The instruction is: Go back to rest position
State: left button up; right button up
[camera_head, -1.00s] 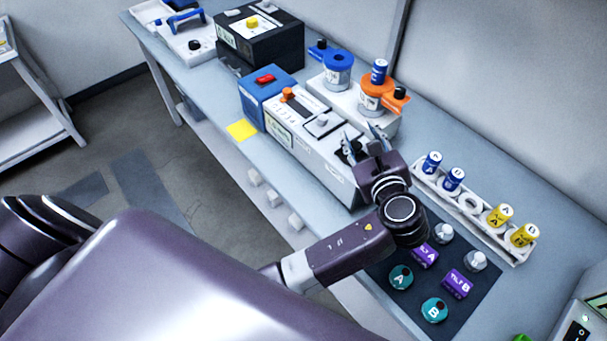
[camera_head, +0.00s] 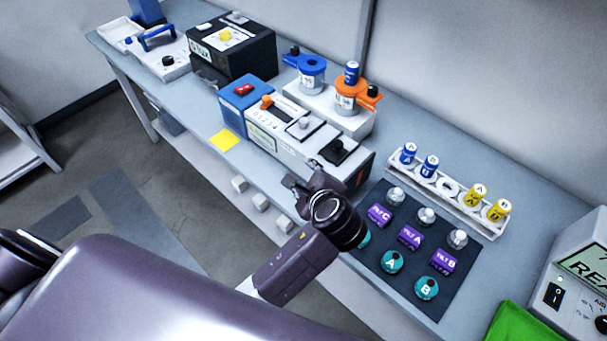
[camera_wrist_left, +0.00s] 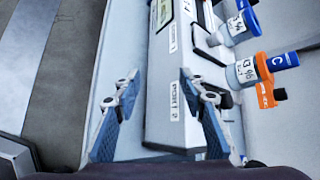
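My left gripper (camera_head: 307,184) is above the front edge of the bench, near the right end of the white instrument with switches (camera_head: 301,130). In the left wrist view its two fingers (camera_wrist_left: 163,115) are spread apart with nothing between them, so it is open and empty. The white instrument (camera_wrist_left: 171,80) shows beyond the fingers there. My left arm comes in from the lower left, and its wrist partly covers the dark mat's left edge. My right gripper is in neither view.
The dark mat (camera_head: 398,299) holds purple blocks, teal discs and clear-topped pieces. A white rack (camera_head: 457,204) with blue and yellow vials stands behind it. Blue (camera_head: 312,72) and orange (camera_head: 350,92) cups stand on a white block. A green item (camera_head: 515,322) lies front right.

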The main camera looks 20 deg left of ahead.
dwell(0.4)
pick_arm(q)
jog(key=s+a+f+n+g+h, duration=0.25)
jog(key=s+n, duration=0.55)
jog(key=s, duration=0.4)
jog(key=s+a+f+n+g+h, duration=0.1)
jog(key=s+f+n+g+h, duration=0.25)
jog(key=s+n, duration=0.6)
jog(key=s+f+m+b, duration=0.1)
jog(key=s+f+b, duration=0.1)
jog(key=f, duration=1.4)
jog(key=s+f+b, duration=0.1)
jog(key=f+b, duration=0.2)
jog(key=f, duration=1.2)
jog(key=s+a+f+g+b, duration=0.1)
jog(key=s+f+b, duration=0.1)
jog(key=s+f, duration=0.7)
jog(key=s+a+f+b, duration=0.1)
jog(key=s+f, duration=0.7)
jog(key=f, duration=0.4)
jog(key=shift+s+a+g+b, duration=0.4)
